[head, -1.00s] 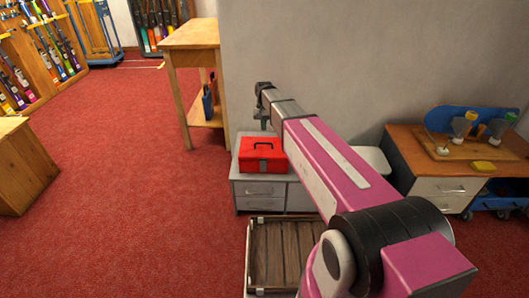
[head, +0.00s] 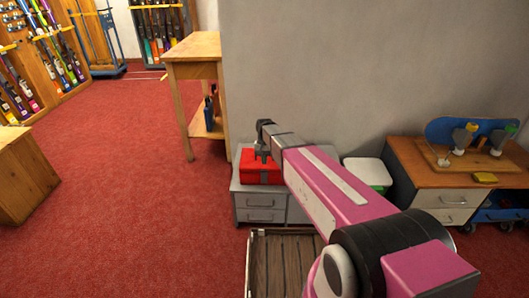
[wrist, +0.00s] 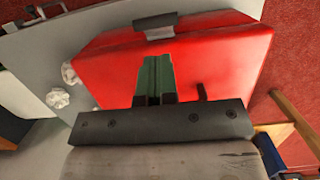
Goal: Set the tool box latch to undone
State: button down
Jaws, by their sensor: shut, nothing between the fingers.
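The red tool box (head: 248,172) sits on top of a grey drawer cabinet, partly hidden in the head view by my arm. In the wrist view the box (wrist: 225,55) fills most of the picture. Its grey latch (wrist: 155,27) shows at the box's far edge; I cannot tell whether it is done up or undone. A dark piece, likely part of the handle (wrist: 200,91), shows beside my fingers. My gripper (wrist: 155,62) is shut and empty, its green fingers over the red lid and pointing toward the latch. I cannot tell whether they touch the box.
The grey cabinet (head: 262,215) has drawers in front. A slatted crate (head: 285,262) stands before it. A white bin (head: 368,173) is to the right, beside a wooden-topped cabinet (head: 408,160). A wooden bench (head: 195,70) stands behind left. The red floor at left is clear.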

jog(key=shift+s+f, duration=0.35)
jog(key=shift+s, duration=0.2)
jog(key=shift+s+f, duration=0.3)
jog(key=shift+s, duration=0.2)
jog(key=shift+s, duration=0.1)
jog(key=shift+s+t, duration=0.35)
jog(key=shift+t, duration=0.05)
